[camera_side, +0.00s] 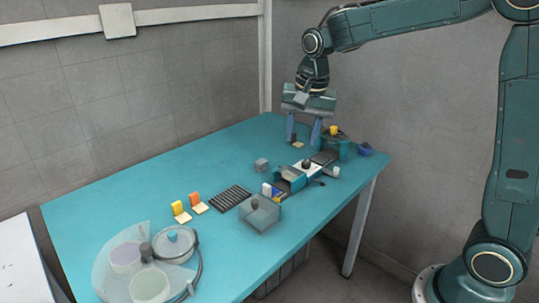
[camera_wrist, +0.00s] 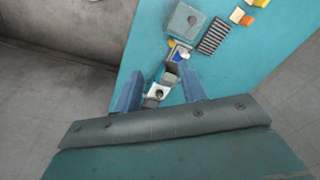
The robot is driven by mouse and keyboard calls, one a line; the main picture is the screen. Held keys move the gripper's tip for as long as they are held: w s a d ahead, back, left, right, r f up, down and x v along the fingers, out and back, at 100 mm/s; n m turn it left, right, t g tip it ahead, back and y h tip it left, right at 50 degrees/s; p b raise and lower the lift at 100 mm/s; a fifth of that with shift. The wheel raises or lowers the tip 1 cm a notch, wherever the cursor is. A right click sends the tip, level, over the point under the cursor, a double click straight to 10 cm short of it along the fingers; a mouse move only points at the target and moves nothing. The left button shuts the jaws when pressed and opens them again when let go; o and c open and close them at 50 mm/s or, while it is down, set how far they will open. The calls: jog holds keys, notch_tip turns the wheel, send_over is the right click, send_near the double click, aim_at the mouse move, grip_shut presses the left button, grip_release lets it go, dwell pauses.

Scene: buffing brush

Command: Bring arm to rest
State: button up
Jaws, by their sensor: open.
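My gripper (camera_side: 303,130) hangs from my arm over the far right part of the teal table (camera_side: 120,185), fingers pointing down. Its two blue fingers stand apart, and nothing shows between them being held. In the wrist view the open gripper (camera_wrist: 158,90) has a small machine (camera_wrist: 157,91) with a white top and a dark knob below and between its fingers. In the side view this teal and dark machine (camera_side: 290,180) sits on the table in front of the gripper. I cannot single out a buffing brush at this size.
A clear box with a knob (camera_side: 259,213), a black slatted rack (camera_side: 231,198) and yellow and orange pieces (camera_side: 179,208) stand mid-table. A round clear tray with pots (camera_side: 113,262) is at the near left. The table's far left is bare. Walls stand behind.

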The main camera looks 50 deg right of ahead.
jog(key=s+a+r+n+t, duration=0.1)
jog(key=s+n, duration=0.4)
jog(key=s, duration=0.7)
jog(key=s+a+r+n+t, duration=0.1)
jog(key=s+n, duration=0.4)
jog(key=s, duration=0.6)
jog(key=shift+s+a+r+n+t, duration=0.2)
jog(key=shift+s+r+n+t, duration=0.15)
jog(key=shift+t, duration=0.55)
jog(key=shift+r, duration=0.1)
